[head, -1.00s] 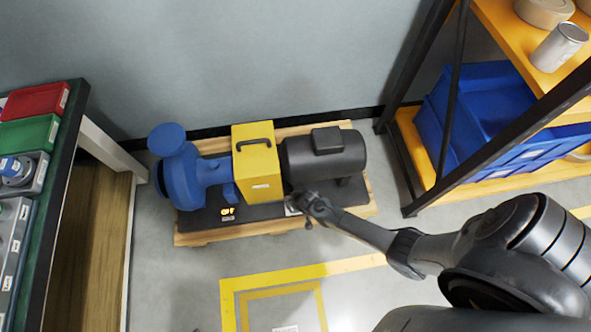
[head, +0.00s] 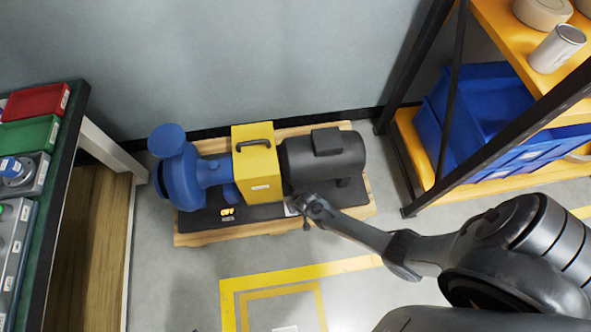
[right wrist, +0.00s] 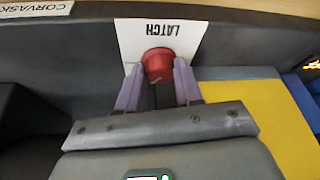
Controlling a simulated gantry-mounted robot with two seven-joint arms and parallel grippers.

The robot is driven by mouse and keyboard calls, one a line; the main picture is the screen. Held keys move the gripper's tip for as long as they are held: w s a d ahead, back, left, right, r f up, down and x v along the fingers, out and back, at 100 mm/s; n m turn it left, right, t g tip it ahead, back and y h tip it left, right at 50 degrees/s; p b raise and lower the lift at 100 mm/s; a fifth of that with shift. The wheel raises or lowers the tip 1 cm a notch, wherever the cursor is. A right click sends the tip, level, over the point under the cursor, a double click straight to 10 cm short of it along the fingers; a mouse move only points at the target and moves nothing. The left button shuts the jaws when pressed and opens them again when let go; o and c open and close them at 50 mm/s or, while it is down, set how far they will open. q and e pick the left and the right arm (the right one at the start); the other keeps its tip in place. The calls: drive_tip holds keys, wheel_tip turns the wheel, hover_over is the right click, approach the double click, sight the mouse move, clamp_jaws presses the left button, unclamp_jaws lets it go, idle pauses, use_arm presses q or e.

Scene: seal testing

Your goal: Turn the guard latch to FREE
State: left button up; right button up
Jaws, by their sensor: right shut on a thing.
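My right gripper (right wrist: 158,84) is shut on the red knob, one finger on each side. In the head view my right gripper (head: 304,204) is at the front of the black base, between the yellow guard (head: 257,172) and the black motor (head: 325,156), and hides the knob. No FREE marking is legible, so I cannot tell the latch's setting. My left gripper is not in view.
A blue pump (head: 180,172) stands left of the guard on the pallet (head: 205,238). A bench (head: 62,150) with red and green bins is at the left. A shelf with a blue crate (head: 500,95) is at the right. The floor in front is clear.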

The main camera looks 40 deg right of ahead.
drive_tip(key=shift+a+r+m+h+p, duration=0.15)
drive_tip(key=shift+m+p, duration=0.1)
drive_tip(key=shift+m, duration=0.3)
drive_tip(key=shift+a+f+m+h+p, duration=0.15)
drive_tip(key=shift+m+p, duration=0.1)
drive_tip(key=shift+m, duration=0.3)
drive_tip(key=shift+m+g+h, duration=0.3)
drive_tip(key=shift+m, duration=0.5)
drive_tip(key=shift+w+m+h, duration=0.15)
drive_tip(key=shift+m+h, duration=0.25)
drive_tip(key=shift+m, duration=0.7)
drive_tip(key=shift+m+g, duration=0.5)
drive_tip(key=shift+m, duration=0.4)
drive_tip(key=shift+h, duration=0.3)
drive_tip(key=o, duration=1)
drive_tip(key=shift+r, duration=0.2)
